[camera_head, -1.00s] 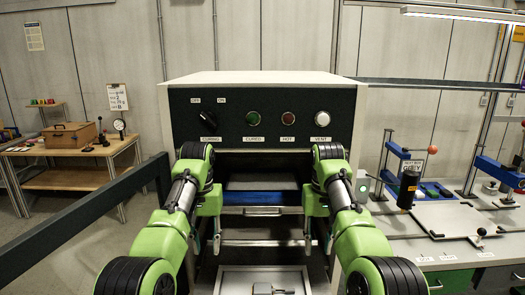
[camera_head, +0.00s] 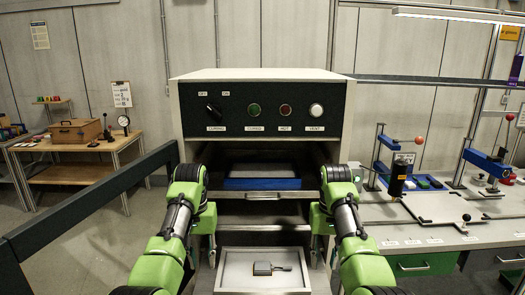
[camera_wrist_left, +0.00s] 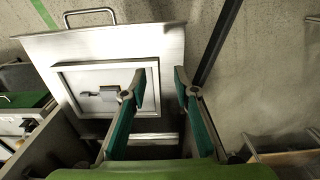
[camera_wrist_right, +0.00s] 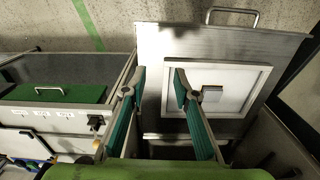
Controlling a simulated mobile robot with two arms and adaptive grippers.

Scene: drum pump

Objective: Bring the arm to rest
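A large cabinet (camera_head: 262,158) with a dark control panel (camera_head: 259,112) stands in front of me. A light tray (camera_head: 238,282) sits low in front of it and holds a small grey part with a stem (camera_head: 263,268). The part also shows in the left wrist view (camera_wrist_left: 109,93) and the right wrist view (camera_wrist_right: 212,94). My left gripper (camera_wrist_left: 158,82) is open and empty, pointing down at the left side of the tray in the head view. My right gripper (camera_wrist_right: 159,77) is open and empty at the right side. Neither gripper touches the part.
A blue item (camera_head: 261,183) lies inside the cabinet opening. A dark rail (camera_head: 105,207) runs along the left. A workbench (camera_head: 450,232) with a fixture and a black cylinder (camera_head: 399,175) stands at the right. A wooden table (camera_head: 75,175) with a box stands back left.

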